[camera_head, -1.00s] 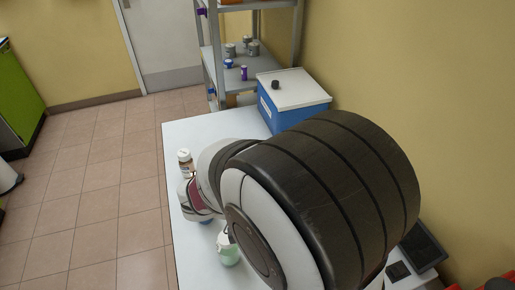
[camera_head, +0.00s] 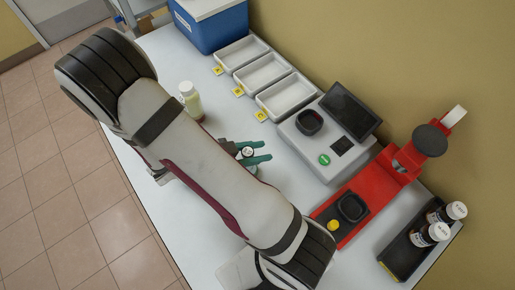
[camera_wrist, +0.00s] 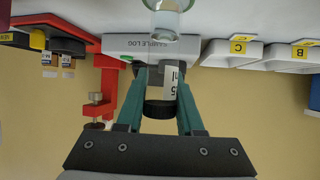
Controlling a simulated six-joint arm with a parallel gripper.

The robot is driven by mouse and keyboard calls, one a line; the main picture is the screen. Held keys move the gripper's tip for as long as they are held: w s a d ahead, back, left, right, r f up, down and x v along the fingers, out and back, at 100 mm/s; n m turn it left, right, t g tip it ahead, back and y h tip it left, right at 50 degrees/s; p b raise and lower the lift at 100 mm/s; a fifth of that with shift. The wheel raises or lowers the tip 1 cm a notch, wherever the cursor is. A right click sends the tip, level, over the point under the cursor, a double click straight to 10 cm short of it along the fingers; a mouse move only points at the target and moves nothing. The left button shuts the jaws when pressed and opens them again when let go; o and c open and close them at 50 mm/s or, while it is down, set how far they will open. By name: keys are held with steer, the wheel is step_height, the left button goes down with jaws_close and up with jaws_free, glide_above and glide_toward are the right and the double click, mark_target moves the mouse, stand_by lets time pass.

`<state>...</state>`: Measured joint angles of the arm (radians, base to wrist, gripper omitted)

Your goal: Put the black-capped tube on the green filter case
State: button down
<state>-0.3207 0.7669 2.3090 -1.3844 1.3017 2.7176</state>
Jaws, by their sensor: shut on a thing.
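My gripper (camera_wrist: 162,78) has teal fingers shut on the black-capped tube (camera_wrist: 170,82), which has a white label. In the wrist view, which is upside down, the black cap is at the lower end of the tube in the picture. In the head view my gripper (camera_head: 264,150) reaches right over the table, with the tube's top (camera_head: 247,151) between the fingers. A pale, see-through greenish vessel (camera_wrist: 172,22) shows beyond the tube's other end; I cannot tell whether it is the green filter case or whether they touch. My arm hides much of the table there.
White trays (camera_head: 262,71) line the back, beside a grey instrument (camera_head: 315,150). A red device (camera_head: 350,215) and a black rack (camera_head: 402,257) with two bottles are at the right.

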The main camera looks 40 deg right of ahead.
steer(key=shift+f, duration=0.15)
steer(key=c, duration=0.5)
jaws_free()
steer(key=shift+c, duration=0.2)
steer(key=v, duration=1.2)
steer(key=s+a+r+n+t+y, duration=0.2)
steer(key=s+a+r+n+y, duration=0.1)
steer(key=s+r+n+y, duration=0.6)
steer(key=shift+s+a+r+n+y, duration=0.15)
steer(key=shift+s+a+n+y, duration=0.25)
steer(key=shift+s+n+y, duration=1.65)
steer(key=shift+w+n+y, duration=0.35)
steer(key=shift+w+n, duration=0.35)
steer(key=shift+n, duration=0.15)
